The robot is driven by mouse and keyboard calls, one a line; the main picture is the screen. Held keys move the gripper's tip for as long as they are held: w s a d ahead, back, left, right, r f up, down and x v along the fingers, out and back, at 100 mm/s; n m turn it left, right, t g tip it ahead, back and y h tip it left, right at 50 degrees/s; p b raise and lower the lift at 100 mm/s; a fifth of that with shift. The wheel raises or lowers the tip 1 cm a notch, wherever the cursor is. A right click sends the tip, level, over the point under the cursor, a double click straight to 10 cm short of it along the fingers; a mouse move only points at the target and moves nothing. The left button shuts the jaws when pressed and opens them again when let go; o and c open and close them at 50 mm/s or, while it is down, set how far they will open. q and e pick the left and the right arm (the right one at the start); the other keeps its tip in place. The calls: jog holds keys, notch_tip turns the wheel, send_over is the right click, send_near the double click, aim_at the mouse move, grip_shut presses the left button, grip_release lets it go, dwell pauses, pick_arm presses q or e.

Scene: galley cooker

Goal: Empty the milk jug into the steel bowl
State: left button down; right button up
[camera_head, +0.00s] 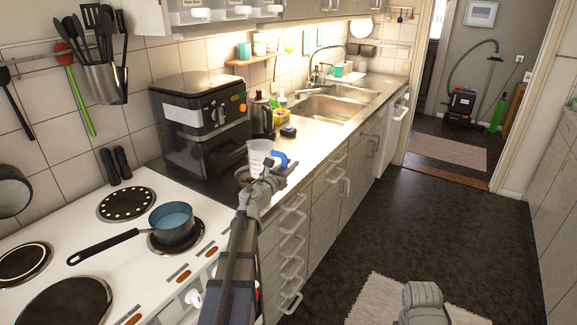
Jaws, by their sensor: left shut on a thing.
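The milk jug (261,157) is pale and see-through with a blue handle. It looks upright above the front edge of the counter, just right of the black air fryer. My left gripper (283,170) is shut on the jug at its blue handle side. The steel bowl (242,175) shows only as a small rim below and left of the jug; my gripper and wrist hide most of it. I cannot see what is in the jug or the bowl. A grey part of my right arm shows at the bottom right, but its gripper is out of view.
A blue saucepan (172,223) stands on the white cooker (120,260), its handle pointing left.

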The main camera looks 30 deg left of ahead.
pick_arm(q)
jog(key=shift+d+r+n+p, duration=0.25)
jog(key=shift+r+n+p, duration=0.45)
jog(key=shift+r+p, duration=0.05)
jog(key=shift+d+r+n+p, duration=0.25)
jog(key=shift+r+n+p, duration=0.45)
jog(key=shift+r+p, duration=0.1)
jog(key=shift+d+r+n+p, duration=0.25)
jog(key=shift+r+n+p, duration=0.45)
jog(key=shift+r+p, duration=0.05)
notch_tip(320, 180, up, 2)
jog(key=n+p, duration=0.2)
jog(key=shift+n, duration=0.3)
jog(key=shift+r, duration=0.1)
